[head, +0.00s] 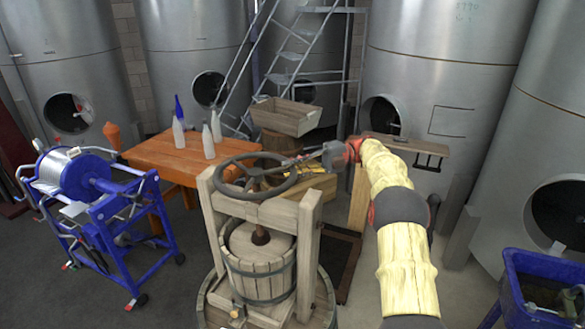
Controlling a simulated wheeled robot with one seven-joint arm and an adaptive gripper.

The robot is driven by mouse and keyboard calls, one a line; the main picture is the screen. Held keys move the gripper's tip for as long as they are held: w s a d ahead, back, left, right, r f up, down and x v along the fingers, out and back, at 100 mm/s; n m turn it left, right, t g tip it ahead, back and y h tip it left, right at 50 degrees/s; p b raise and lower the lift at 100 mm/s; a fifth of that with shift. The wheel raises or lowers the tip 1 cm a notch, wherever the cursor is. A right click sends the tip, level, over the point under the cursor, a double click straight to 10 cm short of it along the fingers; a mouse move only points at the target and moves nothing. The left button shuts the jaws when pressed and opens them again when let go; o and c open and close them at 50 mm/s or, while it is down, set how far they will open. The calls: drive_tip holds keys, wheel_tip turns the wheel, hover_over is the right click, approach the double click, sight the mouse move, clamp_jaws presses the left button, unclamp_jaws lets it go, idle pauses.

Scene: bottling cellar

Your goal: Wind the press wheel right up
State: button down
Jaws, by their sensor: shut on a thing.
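The press wheel (254,196) is a dark spoked ring lying level on top of the wooden press frame (307,225). Below it, a screw (260,236) runs down to the round pressing lid on the slatted basket (262,280). My gripper (299,161) reaches in from the right, at the wheel's right far rim. It is shut on the wheel's rim; its fingertips are small and hard to make out here.
An orange table (165,154) with several bottles stands behind left. A blue-framed machine (110,230) is at left. A wooden trough (284,116) and ladder are behind. Steel tanks line the back. A blue bin (540,262) is at lower right. Floor is open between machine and press.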

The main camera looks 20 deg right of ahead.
drive_tip(key=shift+f, duration=0.35)
drive_tip(key=c, duration=1.8)
unclamp_jaws()
drive_tip(key=shift+w+r, duration=0.1)
drive_tip(key=shift+w, duration=0.05)
drive_tip(key=shift+o, duration=0.3)
drive_tip(key=shift+r, duration=0.1)
drive_tip(key=shift+d, duration=0.1)
